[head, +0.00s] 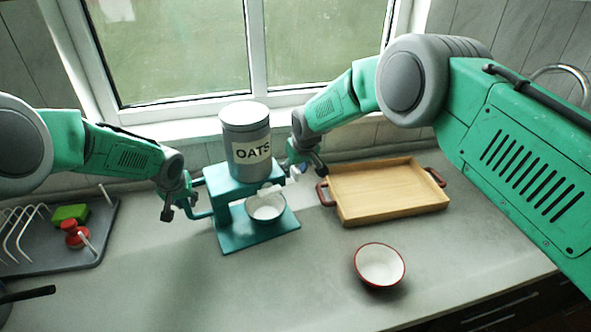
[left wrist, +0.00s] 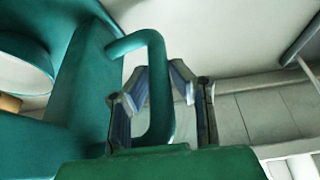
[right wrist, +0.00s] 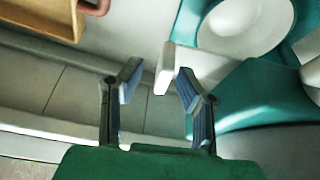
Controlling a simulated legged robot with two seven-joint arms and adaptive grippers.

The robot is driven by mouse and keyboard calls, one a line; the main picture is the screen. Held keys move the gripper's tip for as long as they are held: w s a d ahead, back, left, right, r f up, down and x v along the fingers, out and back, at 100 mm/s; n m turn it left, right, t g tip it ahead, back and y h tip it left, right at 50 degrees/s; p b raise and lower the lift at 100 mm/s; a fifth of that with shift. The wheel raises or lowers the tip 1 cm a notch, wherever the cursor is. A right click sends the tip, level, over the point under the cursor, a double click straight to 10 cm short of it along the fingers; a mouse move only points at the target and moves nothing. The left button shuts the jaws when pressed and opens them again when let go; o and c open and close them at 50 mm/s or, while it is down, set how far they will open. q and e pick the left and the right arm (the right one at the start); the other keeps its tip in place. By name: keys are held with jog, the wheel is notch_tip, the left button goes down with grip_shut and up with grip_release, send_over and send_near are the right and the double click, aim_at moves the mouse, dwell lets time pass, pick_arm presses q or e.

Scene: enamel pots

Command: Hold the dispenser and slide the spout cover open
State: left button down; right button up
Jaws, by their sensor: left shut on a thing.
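The dispenser (head: 228,187) is a teal stand bearing a grey lidded canister (head: 245,142) labelled OATS. My left gripper (head: 188,203) is shut on the teal side handle (left wrist: 157,75), which passes between its fingers in the left wrist view. The white spout cover tab (right wrist: 165,68) stands between the fingertips of my right gripper (right wrist: 157,80), which are open with gaps beside the tab. In the head view my right gripper (head: 303,165) is at the dispenser's right side. A white bowl (head: 266,208) sits on the dispenser's base under the spout.
A wooden tray (head: 388,190) with dark red handles lies to the right. A red-rimmed white bowl (head: 380,265) stands in front of it. A dark drying mat (head: 85,248) with a rack, green sponge and red brush is at left. The front counter is mostly clear.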

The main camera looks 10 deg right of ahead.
pick_arm(q)
jog(key=shift+s, duration=0.1)
pick_arm(e)
grip_shut()
jog(key=shift+w+d, duration=0.2)
jog(key=shift+d, duration=0.7)
jog(key=shift+w+d, duration=0.2)
jog(key=shift+d, duration=0.65)
grip_release()
jog(key=v, duration=1.1)
jog(key=shift+r, duration=0.35)
